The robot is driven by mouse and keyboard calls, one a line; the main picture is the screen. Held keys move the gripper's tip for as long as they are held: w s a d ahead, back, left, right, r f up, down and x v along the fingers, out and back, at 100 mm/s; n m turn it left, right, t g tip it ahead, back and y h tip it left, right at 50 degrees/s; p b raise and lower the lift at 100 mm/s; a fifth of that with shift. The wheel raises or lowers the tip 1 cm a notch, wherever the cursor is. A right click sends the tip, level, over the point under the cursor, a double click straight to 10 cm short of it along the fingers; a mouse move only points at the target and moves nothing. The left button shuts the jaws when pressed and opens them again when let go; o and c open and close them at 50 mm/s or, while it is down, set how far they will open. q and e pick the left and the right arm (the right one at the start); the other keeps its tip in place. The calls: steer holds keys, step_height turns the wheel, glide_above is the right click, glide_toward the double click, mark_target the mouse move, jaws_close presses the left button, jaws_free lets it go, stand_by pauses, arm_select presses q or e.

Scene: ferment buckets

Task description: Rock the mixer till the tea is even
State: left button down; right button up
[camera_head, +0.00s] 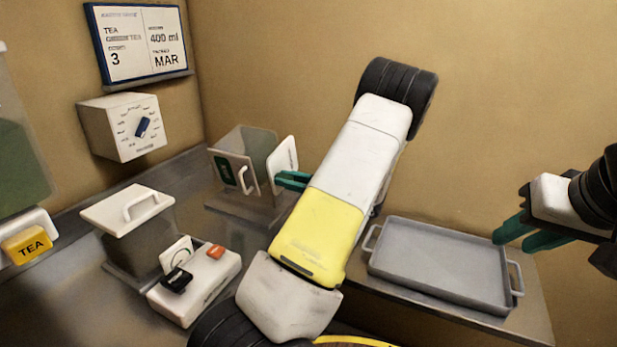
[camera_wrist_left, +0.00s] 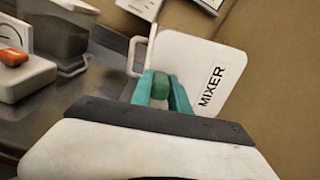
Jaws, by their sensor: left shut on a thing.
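The mixer (camera_head: 238,172) is a clear box with white end plates, a green patch and a white handle, standing on the back counter. Its white plate lettered MIXER (camera_wrist_left: 208,75) faces my left wrist camera. My left gripper (camera_head: 291,180) reaches this plate from the right. In the left wrist view its teal fingers (camera_wrist_left: 161,90) are shut on a dark green grip (camera_wrist_left: 161,84) in front of the plate. My left forearm hides part of the counter. The tea inside cannot be made out. My right gripper (camera_head: 520,236) is open and empty at the right, above the tray's edge.
A grey tray (camera_head: 440,262) lies on the right counter. A lidded clear tub (camera_head: 128,210) and a white button box (camera_head: 195,285) with black and orange buttons stand at left. A dial box (camera_head: 122,125) and a sign (camera_head: 140,42) are on the wall.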

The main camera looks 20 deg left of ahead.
mark_target(285, 149)
arm_select(q)
step_height(285, 149, up, 2)
steer(key=m, duration=0.4)
steer(key=shift+m, duration=0.3)
steer(key=m, duration=0.1)
steer(key=r+m, duration=0.1)
steer(key=m, duration=0.1)
steer(key=w+r+m, duration=0.1)
steer(key=m, duration=0.1)
steer(key=shift+d+r, duration=0.1)
steer(key=shift+r, duration=0.15)
steer(key=m, duration=0.2)
steer(key=w+r+m, duration=0.1)
steer(key=m, duration=0.1)
steer(key=w+m, duration=0.1)
steer(key=shift+w+r+m, duration=0.1)
steer(key=shift+r+m, duration=0.2)
steer(key=shift+m, duration=0.1)
steer(key=shift+w+d+r+m, duration=0.1)
steer(key=shift+w+m, duration=0.5)
steer(key=shift+m, duration=0.7)
steer(key=shift+w+d+r+m, duration=0.1)
steer(key=shift+w+m, duration=0.45)
steer(key=shift+m, duration=0.75)
steer(key=c, duration=1.2)
jaws_free()
steer(key=shift+c, duration=0.2)
